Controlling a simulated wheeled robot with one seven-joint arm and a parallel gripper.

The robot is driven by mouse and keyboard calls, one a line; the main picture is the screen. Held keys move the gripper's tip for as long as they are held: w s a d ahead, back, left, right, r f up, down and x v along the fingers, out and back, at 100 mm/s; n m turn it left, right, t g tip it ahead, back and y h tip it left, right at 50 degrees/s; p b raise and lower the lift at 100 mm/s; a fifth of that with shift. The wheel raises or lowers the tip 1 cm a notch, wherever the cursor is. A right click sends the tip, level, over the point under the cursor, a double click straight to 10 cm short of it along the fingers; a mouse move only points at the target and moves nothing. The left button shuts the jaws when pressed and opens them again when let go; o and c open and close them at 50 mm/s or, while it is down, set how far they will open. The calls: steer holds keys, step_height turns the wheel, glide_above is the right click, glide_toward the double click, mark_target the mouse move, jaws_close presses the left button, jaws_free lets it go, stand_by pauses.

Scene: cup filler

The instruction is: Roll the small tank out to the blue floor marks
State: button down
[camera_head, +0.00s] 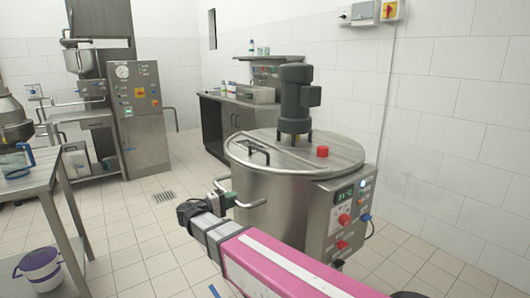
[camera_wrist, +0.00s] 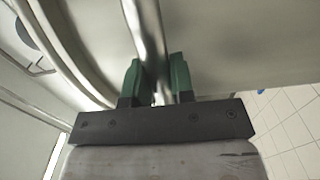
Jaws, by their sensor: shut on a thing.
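The small tank (camera_head: 285,200) is a round steel vessel on the tiled floor, with a grey motor (camera_head: 297,100) on its lid. A control box (camera_head: 345,215) with a display and red buttons is on its right side. A bent steel push handle (camera_head: 252,203) sticks out on its near left side. My gripper (camera_head: 229,192) is shut on this handle. In the wrist view the green fingers (camera_wrist: 156,82) stand on both sides of the steel bar (camera_wrist: 148,35). One short blue floor mark (camera_head: 213,291) shows at the bottom edge, left of my arm; any others are out of view or hidden.
A steel table (camera_head: 45,180) stands at the left, with a white and purple bucket (camera_head: 40,272) under it. A filling machine (camera_head: 135,115) and a dark counter (camera_head: 225,125) stand behind. A floor drain (camera_head: 164,196) lies in the clear floor between table and tank. A wall is close at right.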

steer(key=v, duration=1.3)
stand_by(0.5)
steer(key=shift+a, duration=0.15)
